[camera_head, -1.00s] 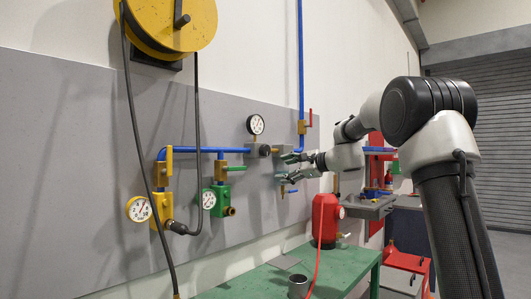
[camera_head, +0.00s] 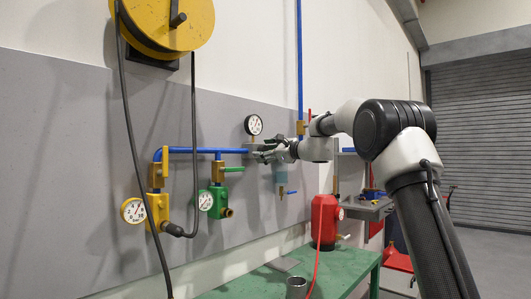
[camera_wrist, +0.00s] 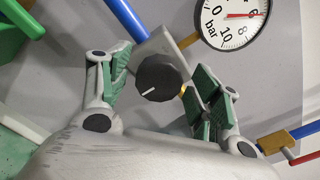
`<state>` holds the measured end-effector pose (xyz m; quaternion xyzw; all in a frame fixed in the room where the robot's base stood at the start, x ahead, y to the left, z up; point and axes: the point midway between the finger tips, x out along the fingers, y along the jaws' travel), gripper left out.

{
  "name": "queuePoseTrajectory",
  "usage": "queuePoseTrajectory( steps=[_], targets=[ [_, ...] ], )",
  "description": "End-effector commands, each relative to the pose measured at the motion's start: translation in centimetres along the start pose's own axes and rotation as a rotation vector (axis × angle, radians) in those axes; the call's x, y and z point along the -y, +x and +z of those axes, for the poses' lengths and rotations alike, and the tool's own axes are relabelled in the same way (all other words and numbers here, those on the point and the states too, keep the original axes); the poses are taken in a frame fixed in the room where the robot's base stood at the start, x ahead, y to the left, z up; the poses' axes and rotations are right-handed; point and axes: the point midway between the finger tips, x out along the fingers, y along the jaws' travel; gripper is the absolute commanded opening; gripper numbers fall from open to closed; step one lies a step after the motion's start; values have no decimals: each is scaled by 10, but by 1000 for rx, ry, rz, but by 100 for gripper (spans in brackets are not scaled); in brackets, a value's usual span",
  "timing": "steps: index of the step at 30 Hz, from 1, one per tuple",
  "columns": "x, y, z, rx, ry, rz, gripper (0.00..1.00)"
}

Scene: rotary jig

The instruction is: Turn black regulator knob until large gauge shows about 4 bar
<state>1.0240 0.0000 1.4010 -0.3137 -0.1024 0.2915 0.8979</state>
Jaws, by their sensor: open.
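The black regulator knob (camera_wrist: 158,78) is in the middle of the wrist view, with a white line on its face pointing left and slightly down. My gripper (camera_wrist: 163,68) is open, its green-padded fingers on either side of the knob. I cannot tell if they touch it. In the head view my gripper (camera_head: 262,153) is at the regulator and hides the knob. The large white gauge (camera_wrist: 235,16) is partly cut off at the top right of the wrist view. Its red needle points right, near the 6. The gauge (camera_head: 254,124) also shows above my gripper in the head view.
A blue pipe (camera_head: 190,149) runs along the grey panel (camera_head: 70,170). A yellow unit (camera_head: 158,210) and a green valve (camera_head: 220,190), each with a gauge, stand left. A red canister (camera_head: 324,222) is on the green bench (camera_head: 335,262) below. A red-handled valve shows at the right.

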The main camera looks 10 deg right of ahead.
Motion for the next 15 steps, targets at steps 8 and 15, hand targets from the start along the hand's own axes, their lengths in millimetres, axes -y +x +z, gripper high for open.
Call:
queuePoseTrajectory(
  steps=[8, 15],
  targets=[
    [0, 0, 0, -1, 0, 0, 47],
    [0, 0, 0, -1, -1, 1, 18]
  ],
)
